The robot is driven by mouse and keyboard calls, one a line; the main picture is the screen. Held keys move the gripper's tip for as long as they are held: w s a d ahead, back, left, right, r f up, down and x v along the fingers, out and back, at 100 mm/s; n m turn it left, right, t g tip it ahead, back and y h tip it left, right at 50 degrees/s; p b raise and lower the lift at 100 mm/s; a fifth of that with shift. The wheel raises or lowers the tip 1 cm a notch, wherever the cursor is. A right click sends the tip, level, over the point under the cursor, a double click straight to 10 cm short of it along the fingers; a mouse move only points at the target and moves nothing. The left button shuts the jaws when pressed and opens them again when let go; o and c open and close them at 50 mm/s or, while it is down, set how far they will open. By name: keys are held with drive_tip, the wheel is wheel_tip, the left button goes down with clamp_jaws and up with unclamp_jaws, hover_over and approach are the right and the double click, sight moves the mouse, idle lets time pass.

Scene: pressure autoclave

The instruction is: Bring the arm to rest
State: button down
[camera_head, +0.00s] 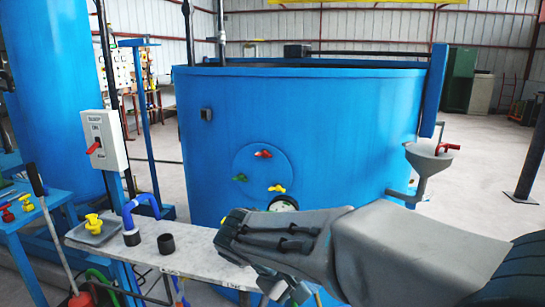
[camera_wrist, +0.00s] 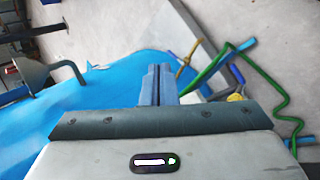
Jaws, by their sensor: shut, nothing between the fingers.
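My gripper (camera_wrist: 160,72) shows in the middle of the wrist view, its two fingers pressed together with nothing between them. In the head view my arm reaches in from the right edge, in front of the big blue tank (camera_head: 310,110). My gripper's end there is low in the picture, angled downward beside the right end of the grey bench (camera_head: 200,260). Its fingertips are hard to make out there. The arm hides the tank's lower right part and some of the bench.
A switch box with a red handle (camera_head: 104,140) stands left. On the bench are a black cup (camera_head: 166,243), a blue pipe (camera_head: 131,212) and a yellow valve (camera_head: 93,223). A grey funnel with a red valve (camera_head: 428,160) juts from the tank. Open floor lies at right.

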drive_tip(key=s+d+r+m+y+p, duration=0.2)
drive_tip(key=s+d+m+y+p, duration=0.1)
drive_tip(key=s+p, duration=0.1)
drive_tip(key=s+d+r+m+y+p, duration=0.3)
drive_tip(key=s+d+y+p, duration=0.1)
drive_tip(key=s, duration=0.3)
drive_tip(key=shift+d+r+m+g+p, duration=0.3)
drive_tip(key=shift+m+g+p, duration=0.1)
drive_tip(key=shift+p, duration=0.1)
drive_tip(key=shift+s, duration=0.1)
